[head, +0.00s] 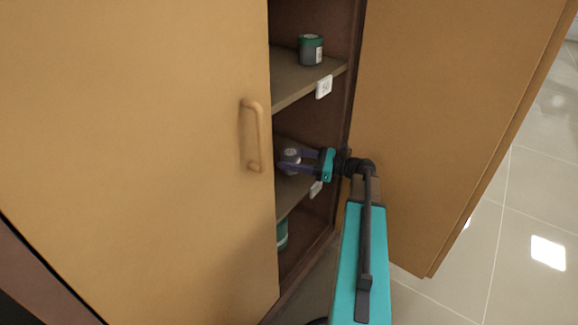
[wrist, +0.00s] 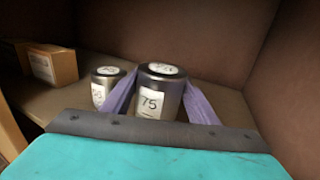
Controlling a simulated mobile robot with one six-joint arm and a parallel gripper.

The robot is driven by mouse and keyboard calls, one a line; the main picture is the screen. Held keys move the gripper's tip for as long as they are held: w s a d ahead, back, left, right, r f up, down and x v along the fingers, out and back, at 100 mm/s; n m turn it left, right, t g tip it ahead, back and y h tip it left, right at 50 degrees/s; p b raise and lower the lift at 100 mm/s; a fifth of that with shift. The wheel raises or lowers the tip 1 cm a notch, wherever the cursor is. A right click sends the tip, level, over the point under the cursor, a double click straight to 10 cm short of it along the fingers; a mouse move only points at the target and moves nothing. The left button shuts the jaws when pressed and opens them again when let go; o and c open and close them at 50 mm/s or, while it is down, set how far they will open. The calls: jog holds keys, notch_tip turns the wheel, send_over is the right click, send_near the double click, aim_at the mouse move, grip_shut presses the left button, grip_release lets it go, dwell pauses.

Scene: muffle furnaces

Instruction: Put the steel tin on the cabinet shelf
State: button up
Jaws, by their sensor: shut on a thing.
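The steel tin (wrist: 169,84), a grey metal cylinder with a white label reading 75, is between the purple fingers of my gripper (wrist: 160,92) in the wrist view. My gripper is shut on it. In the head view the tin (head: 292,155) shows inside the open cabinet, at the middle shelf (head: 290,194), with my gripper (head: 288,161) reaching in from the right. The tin looks upright. Its base is hidden, so I cannot tell whether it touches the shelf.
A smaller labelled tin (wrist: 104,86) and a brown box (wrist: 50,66) stand left of the held tin. A green-lidded jar (head: 311,50) is on the shelf above; a green container (head: 282,234) is below. Cabinet doors (head: 140,150) (head: 450,110) flank the opening.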

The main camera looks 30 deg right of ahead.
jog(key=shift+w, duration=0.1)
jog(key=shift+w, duration=0.25)
jog(key=shift+w+f+b, duration=0.15)
jog(key=shift+f+b, duration=0.35)
jog(key=shift+f, duration=0.1)
jog(key=shift+w+f+b, duration=0.15)
jog(key=shift+f+b, duration=0.35)
jog(key=shift+f, duration=0.1)
jog(key=shift+f+b, duration=0.3)
jog(key=shift+f, duration=0.3)
jog(key=shift+f, duration=0.1)
jog(key=o, duration=1.2)
